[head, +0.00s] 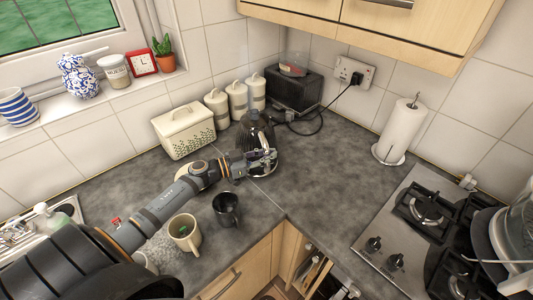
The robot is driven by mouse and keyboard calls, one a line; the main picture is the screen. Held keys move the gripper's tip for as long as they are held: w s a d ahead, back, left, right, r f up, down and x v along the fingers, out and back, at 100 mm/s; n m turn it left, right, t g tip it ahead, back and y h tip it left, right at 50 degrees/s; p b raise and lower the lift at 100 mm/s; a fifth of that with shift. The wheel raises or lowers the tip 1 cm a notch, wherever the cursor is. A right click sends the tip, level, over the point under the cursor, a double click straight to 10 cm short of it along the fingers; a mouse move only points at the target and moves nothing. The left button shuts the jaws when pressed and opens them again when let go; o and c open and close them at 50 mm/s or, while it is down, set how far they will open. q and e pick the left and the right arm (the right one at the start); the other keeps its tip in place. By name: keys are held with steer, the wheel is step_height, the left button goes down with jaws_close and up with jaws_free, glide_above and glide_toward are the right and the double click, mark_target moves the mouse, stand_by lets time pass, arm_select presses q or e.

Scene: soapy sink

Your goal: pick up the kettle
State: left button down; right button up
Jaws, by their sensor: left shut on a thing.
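The kettle (257,130) is a dark, see-through jug on the counter in the back corner, in front of the white canisters. My left arm reaches in from the lower left, and my left gripper (266,160) is at the kettle's near side, shut on it. The gripper and wrist hide the lower part of the kettle, so I cannot tell whether its base touches the counter. My right gripper is not in view.
A dark mug (226,210) and a cream mug (185,234) stand close below my left arm. A black toaster (292,90), a bread bin (184,130) and canisters stand behind. A paper roll (401,130) and gas hob (425,225) are right. The middle counter is clear.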

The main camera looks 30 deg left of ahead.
arm_select(q)
steer(key=shift+r, duration=0.9)
steer(key=s+d+r+p, duration=0.7)
steer(key=s+r+p, duration=0.3)
steer(key=s+r, duration=0.1)
steer(key=shift+s+d, duration=0.2)
steer(key=shift+s, duration=0.3)
